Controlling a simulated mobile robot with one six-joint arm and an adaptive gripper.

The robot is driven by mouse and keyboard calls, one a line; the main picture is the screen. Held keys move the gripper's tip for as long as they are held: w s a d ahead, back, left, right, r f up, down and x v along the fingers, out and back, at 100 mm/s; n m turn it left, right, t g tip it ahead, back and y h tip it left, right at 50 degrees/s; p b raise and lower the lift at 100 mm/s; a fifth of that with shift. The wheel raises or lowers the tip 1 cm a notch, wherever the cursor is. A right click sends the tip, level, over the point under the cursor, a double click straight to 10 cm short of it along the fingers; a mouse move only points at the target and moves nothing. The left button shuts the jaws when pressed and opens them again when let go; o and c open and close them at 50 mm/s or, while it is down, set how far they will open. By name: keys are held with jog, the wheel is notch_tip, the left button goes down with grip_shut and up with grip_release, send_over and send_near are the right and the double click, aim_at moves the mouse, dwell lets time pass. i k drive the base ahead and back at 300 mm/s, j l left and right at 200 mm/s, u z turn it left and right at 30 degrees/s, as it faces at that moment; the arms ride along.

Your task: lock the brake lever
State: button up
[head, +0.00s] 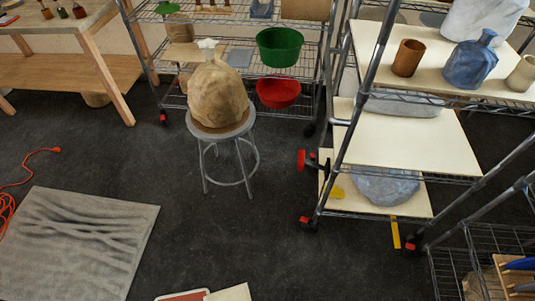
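Small red parts that look like brake levers sit on the black casters of the wire shelf racks. On the right rack, one red lever (305,219) is at the near left caster and another (410,246) is at the near right caster. The rear rack has a red part (163,117) at its left caster. These are too small to tell whether any lever is up or down. My gripper is not in view.
A red round part (301,160) juts from the right rack's left side. A grey mat (75,245) and an orange cord (8,205) lie at left. The middle floor is clear.

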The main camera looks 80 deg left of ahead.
aim_at(302, 160)
jog(key=u, duration=0.5)
jog(key=j+u, duration=0.1)
jog(key=u, duration=1.35)
jog(key=i+j+u, duration=0.1)
jog(key=u, duration=0.4)
jog(key=i+l, duration=0.1)
jog(key=i, duration=0.8)
